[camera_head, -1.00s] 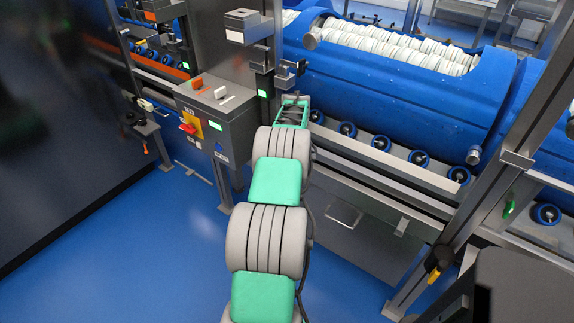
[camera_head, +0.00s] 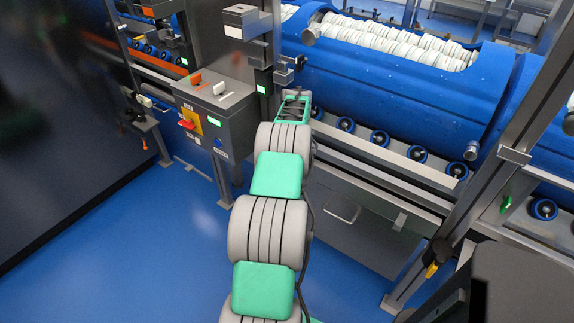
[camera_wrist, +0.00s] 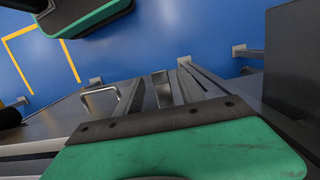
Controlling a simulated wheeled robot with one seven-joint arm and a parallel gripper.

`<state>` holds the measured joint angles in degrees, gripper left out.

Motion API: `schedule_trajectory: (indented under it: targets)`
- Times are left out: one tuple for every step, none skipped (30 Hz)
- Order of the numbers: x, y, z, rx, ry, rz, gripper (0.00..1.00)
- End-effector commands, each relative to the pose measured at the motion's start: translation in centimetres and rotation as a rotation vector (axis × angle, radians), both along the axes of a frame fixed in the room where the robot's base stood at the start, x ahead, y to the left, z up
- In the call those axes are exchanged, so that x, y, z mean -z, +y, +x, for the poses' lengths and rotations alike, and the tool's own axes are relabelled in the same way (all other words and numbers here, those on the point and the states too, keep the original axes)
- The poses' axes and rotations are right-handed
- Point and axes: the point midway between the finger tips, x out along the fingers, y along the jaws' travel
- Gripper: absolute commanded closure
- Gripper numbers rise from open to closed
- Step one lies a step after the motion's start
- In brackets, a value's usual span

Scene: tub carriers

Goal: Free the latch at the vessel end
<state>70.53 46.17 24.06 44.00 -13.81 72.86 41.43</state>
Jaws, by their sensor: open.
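The long blue vessel (camera_head: 400,90) lies across the upper right of the head view, its near end beside a grey post. A small dark grey fitting (camera_head: 288,72) sits at that end by the post; I cannot tell if it is the latch. My arm reaches up to this end, and its green last part (camera_head: 293,108) is just below the fitting. My gripper (camera_wrist: 125,75) is open and empty in the wrist view, green pads at the upper left and bottom. Grey metal bars and a bent handle (camera_wrist: 100,98) show beyond the lower pad. The fingertips are unclear in the head view.
A grey control box (camera_head: 215,105) with an orange lever and a red switch stands left of my arm. Blue rollers (camera_head: 378,138) line the rail under the vessel. A slanted grey post (camera_head: 480,170) rises at the right. The blue floor at lower left is clear.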

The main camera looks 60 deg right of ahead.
Motion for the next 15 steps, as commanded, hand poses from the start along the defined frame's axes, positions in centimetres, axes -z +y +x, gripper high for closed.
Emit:
schedule_trajectory:
  targets:
    - [0.0,0.0,0.0,0.000,0.000,0.000,0.55]
    - [-0.1,0.0,0.0,0.000,0.000,-0.001,0.55]
    - [-0.2,0.0,0.0,0.000,-0.001,-0.001,0.55]
    - [-0.5,-0.1,0.0,0.000,-0.001,-0.001,0.55]
    - [-0.8,-0.1,0.0,0.000,-0.002,-0.002,0.55]
    - [-1.3,-0.1,0.0,-0.001,-0.002,-0.002,0.55]
    - [-1.9,-0.1,0.0,-0.001,-0.002,-0.002,0.55]
    - [-2.5,-0.1,0.0,0.000,-0.002,-0.002,0.55]
    - [-3.5,-0.1,0.0,0.000,-0.001,-0.004,0.55]
    - [-3.9,0.3,-0.3,0.000,-0.001,-0.003,0.55]
    - [-4.4,0.7,-0.5,0.000,-0.001,-0.003,0.55]
    - [-5.0,1.3,-0.8,0.001,-0.001,-0.002,0.55]
    - [-5.5,1.7,-1.0,0.001,-0.001,-0.002,0.55]
    - [-6.2,2.1,-1.2,0.001,-0.001,-0.003,0.55]
    - [-6.9,2.7,-1.5,0.001,-0.001,-0.002,0.55]
